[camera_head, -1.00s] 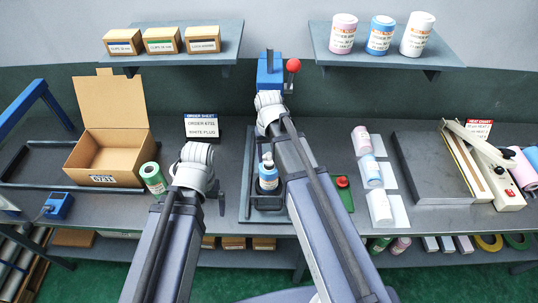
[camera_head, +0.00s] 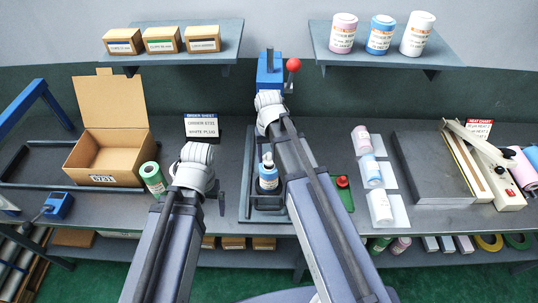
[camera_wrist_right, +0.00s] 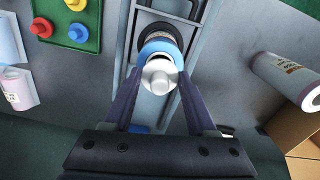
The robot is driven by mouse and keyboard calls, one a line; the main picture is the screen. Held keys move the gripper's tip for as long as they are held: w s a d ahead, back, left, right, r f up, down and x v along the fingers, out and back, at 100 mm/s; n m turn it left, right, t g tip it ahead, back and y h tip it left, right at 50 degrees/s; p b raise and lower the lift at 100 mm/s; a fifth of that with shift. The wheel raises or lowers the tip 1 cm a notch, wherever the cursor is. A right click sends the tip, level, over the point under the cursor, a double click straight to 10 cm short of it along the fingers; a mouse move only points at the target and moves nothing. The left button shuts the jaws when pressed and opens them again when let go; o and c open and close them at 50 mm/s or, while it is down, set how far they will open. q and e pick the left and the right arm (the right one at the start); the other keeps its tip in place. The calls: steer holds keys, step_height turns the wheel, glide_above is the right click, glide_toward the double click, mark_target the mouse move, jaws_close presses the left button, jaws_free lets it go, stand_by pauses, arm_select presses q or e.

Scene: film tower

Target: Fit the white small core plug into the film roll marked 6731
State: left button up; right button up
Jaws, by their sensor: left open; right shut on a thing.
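A blue film roll (camera_head: 268,183) with a white label stands upright in the tray at the middle of the bench; I cannot read its number. The white plug (camera_head: 267,160) is at its top. In the right wrist view the plug (camera_wrist_right: 158,78) shows between my right gripper's fingertips (camera_wrist_right: 160,72), over the blue rim of the roll (camera_wrist_right: 160,47). My right gripper is shut on the plug; I cannot tell how deep it sits. My left gripper (camera_head: 195,180) is open, mostly hidden by its own wrist, right of a green roll (camera_head: 152,178).
An open carton (camera_head: 105,155) labelled 6731 stands at left, near the order sheet (camera_head: 201,127) reading white plug. A green plate (camera_wrist_right: 68,22) holds red, yellow and blue plugs. Several rolls (camera_head: 372,172) lie right of the arm. A sealer (camera_head: 485,165) stands far right.

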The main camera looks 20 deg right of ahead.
steer(key=shift+f+b, duration=1.2)
steer(key=shift+f, duration=0.05)
steer(key=o, duration=1.4)
steer(key=shift+r, duration=0.1)
step_height(320, 180, up, 8)
steer(key=p, duration=0.8)
steer(key=shift+f, duration=0.2)
step_height(320, 180, down, 8)
steer(key=b, duration=0.8)
steer(key=shift+r, duration=0.25)
